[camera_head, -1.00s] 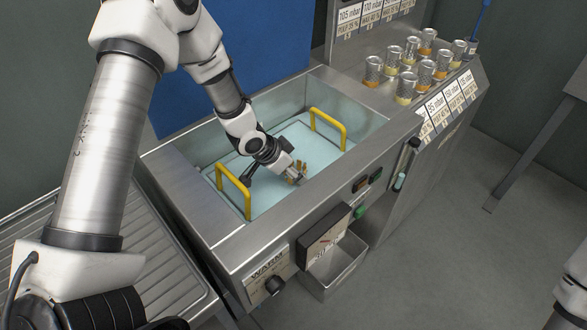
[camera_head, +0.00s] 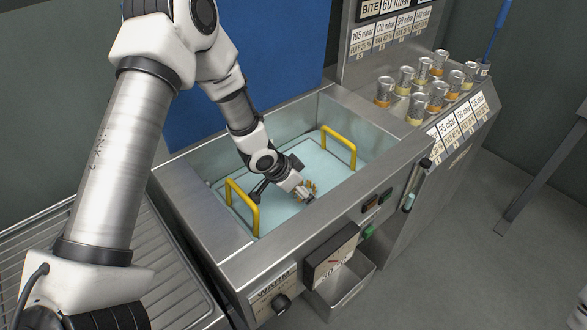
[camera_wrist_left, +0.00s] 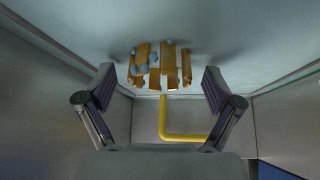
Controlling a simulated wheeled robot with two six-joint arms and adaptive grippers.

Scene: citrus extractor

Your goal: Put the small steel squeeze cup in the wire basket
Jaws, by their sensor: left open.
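My left gripper (camera_head: 303,195) reaches down into a steel basin (camera_head: 385,150); in the left wrist view it (camera_wrist_left: 158,84) is open, with its two fingers spread. A ring of orange-gold upright slats with pale blue blobs (camera_wrist_left: 160,68) lies ahead, between and beyond the fingers. It also shows as a small golden thing at the fingertips in the head view (camera_head: 312,186). I cannot tell whether it is the squeeze cup. No wire basket is clearly recognisable; two yellow handles (camera_head: 243,207) (camera_head: 340,147) stand at the basin's ends. My right gripper is out of view.
Several small metallic cups with orange-yellow bands (camera_head: 437,97) stand on the sloped panel at the back right. A ribbed metal drainboard (camera_head: 50,235) lies on the left.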

